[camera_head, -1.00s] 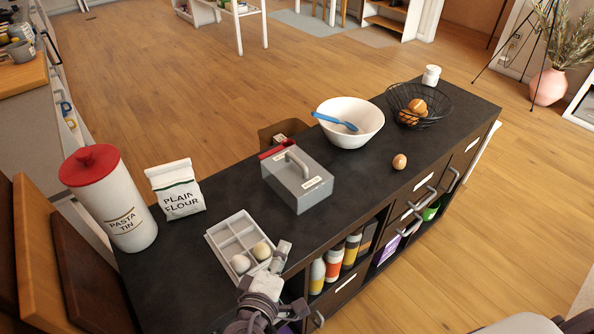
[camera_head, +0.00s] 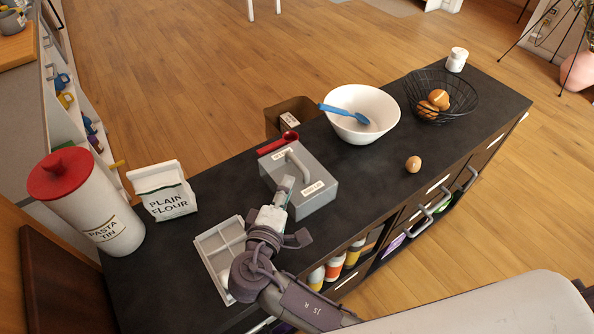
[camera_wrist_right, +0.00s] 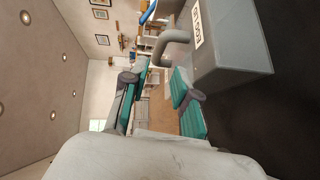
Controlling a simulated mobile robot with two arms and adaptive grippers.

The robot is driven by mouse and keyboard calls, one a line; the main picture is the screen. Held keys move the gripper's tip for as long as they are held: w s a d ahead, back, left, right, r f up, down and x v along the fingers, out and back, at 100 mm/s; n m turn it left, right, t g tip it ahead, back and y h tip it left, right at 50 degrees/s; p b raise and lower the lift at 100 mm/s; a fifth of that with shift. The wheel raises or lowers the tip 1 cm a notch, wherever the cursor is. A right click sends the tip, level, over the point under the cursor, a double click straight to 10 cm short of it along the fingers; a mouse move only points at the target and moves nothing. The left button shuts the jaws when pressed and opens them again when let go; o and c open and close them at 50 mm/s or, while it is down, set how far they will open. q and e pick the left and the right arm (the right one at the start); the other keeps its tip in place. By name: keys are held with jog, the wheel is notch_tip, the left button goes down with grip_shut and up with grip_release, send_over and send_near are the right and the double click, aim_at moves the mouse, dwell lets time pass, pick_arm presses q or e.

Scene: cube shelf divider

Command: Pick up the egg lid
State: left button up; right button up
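The egg lid (camera_head: 312,203) is a grey box-like cover with a bent grey handle and a white label, resting on the dark counter. In the wrist view the lid (camera_wrist_right: 232,50) fills the upper right, with its label and handle showing. My right gripper (camera_head: 284,192) is at the near left side of the lid, below the handle in the head view. In the wrist view its two teal-padded fingers (camera_wrist_right: 158,88) are apart with nothing between them, and the handle is just beyond the fingertips. My left gripper is not in view.
A grey divided tray (camera_head: 213,246) lies left of my arm, partly hidden by it. A flour bag (camera_head: 164,192) and pasta tin (camera_head: 90,210) stand further left. A white bowl (camera_head: 372,134), a wire basket (camera_head: 465,97) and a loose egg (camera_head: 413,164) are to the right.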

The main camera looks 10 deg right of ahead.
aim_at(298, 166)
jog(key=x, duration=0.2)
jog(key=shift+w+d+f, duration=0.1)
jog(key=shift+w+d, duration=0.1)
jog(key=shift+w, duration=0.05)
jog(key=shift+w+d, duration=0.1)
jog(key=shift+w, duration=0.1)
jog(key=p+x, duration=0.1)
jog(key=x, duration=0.3)
jog(key=shift+d+p, duration=0.3)
jog(key=shift+p, duration=0.05)
jog(key=shift+w+d, duration=0.2)
jog(key=shift+w, duration=0.15)
jog(key=shift+a, duration=0.1)
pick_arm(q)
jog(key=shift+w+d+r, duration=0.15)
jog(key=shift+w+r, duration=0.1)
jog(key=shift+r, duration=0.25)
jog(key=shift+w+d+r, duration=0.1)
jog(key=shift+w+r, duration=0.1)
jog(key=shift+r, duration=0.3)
pick_arm(e)
grip_shut()
